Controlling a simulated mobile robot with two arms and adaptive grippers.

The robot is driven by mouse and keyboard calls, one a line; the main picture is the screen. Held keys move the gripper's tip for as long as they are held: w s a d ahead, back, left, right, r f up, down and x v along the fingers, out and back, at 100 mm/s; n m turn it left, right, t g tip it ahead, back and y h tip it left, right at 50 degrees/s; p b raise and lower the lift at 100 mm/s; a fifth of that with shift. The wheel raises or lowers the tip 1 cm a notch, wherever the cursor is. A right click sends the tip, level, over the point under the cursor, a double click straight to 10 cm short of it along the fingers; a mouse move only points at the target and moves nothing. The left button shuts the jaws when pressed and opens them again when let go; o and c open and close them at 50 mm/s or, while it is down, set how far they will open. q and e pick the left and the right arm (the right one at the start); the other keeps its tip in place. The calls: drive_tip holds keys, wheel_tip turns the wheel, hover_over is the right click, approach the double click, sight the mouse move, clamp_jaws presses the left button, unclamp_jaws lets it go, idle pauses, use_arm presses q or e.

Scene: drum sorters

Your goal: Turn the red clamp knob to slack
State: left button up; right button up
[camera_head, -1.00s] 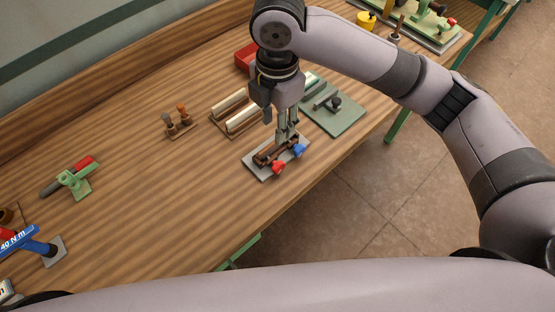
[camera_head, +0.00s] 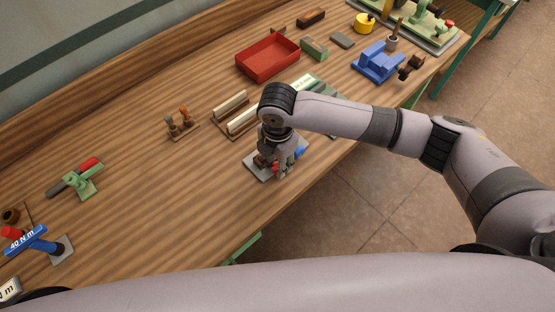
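A small clamp fixture sits on a grey base plate (camera_head: 262,174) near the table's front edge. Its red clamp knob (camera_head: 274,169) shows only in part beside my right gripper's fingers. Its blue knob (camera_head: 300,153) peeks out just right of the gripper. My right gripper (camera_head: 283,172) points down over the front of the fixture, with its fingertips at the red knob. The gripper and wrist hide most of the fixture. I cannot tell whether the fingers are closed on the knob. My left gripper is out of view.
A red tray (camera_head: 268,72) and a blue vise-like block (camera_head: 377,64) stand farther back. A stand with white rollers (camera_head: 240,120) is just behind the fixture. A green clamp (camera_head: 78,182) and a blue torque tool (camera_head: 32,243) lie left.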

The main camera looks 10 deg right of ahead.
drive_tip(key=shift+f, duration=0.55)
clamp_jaws()
